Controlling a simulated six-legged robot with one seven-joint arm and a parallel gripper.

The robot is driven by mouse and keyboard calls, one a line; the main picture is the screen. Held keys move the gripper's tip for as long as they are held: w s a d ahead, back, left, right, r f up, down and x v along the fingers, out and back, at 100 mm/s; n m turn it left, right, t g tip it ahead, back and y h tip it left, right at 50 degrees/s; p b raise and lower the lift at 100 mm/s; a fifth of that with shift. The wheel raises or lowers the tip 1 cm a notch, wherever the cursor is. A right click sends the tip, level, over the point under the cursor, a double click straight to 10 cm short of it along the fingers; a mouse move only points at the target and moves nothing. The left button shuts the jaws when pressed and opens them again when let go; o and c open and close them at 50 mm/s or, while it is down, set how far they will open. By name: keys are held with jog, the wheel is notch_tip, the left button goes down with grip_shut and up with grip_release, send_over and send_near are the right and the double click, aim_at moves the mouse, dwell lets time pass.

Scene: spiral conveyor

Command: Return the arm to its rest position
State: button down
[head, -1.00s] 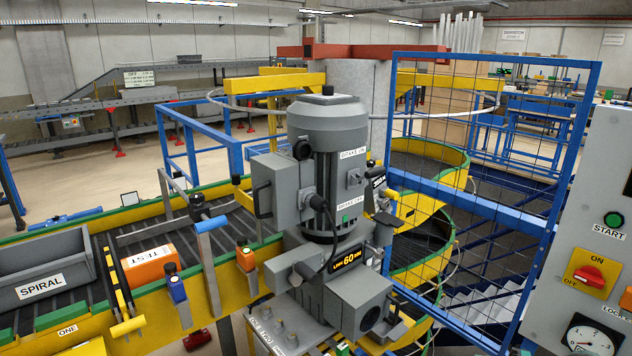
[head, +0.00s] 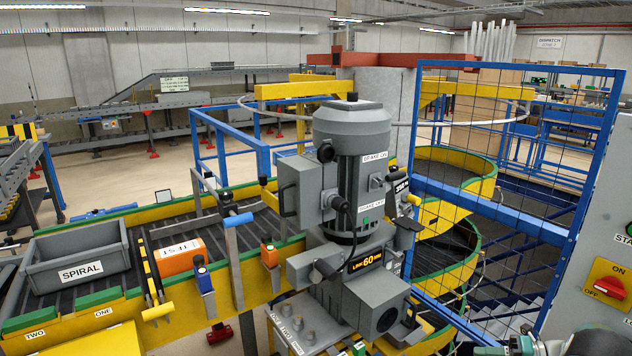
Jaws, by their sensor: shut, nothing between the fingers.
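My gripper's fingers cannot be made out, and most of the arm is outside the picture. Nothing held shows in the view.
The grey motor unit (head: 352,130) stands in the centre. The conveyor at left carries a grey SPIRAL bin (head: 80,272) and an orange TEST box (head: 180,258). A blue mesh guard (head: 520,190) and a control panel (head: 600,250) stand at right.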

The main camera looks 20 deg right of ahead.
jog(key=w+a+r+n+g+h, duration=0.35)
jog(key=a+r+n, duration=0.55)
jog(key=a, duration=0.4)
jog(key=w+a+r+n+g+h, duration=0.2)
jog(key=a+r+n+g, duration=0.3)
jog(key=a+r+n, duration=0.6)
jog(key=s+a+r+n+t+h, duration=0.2)
jog(key=s+a+n+h, duration=0.1)
jog(key=s+a+n, duration=0.5)
jog(key=s+a+r+n+t+h, duration=0.2)
jog(key=s+a+n+h, duration=0.2)
jog(key=s+a+n, duration=0.4)
jog(key=a+n, duration=0.4)
jog(key=a, duration=0.1)
jog(key=shift+r, duration=0.4)
jog(key=shift+d, duration=0.15)
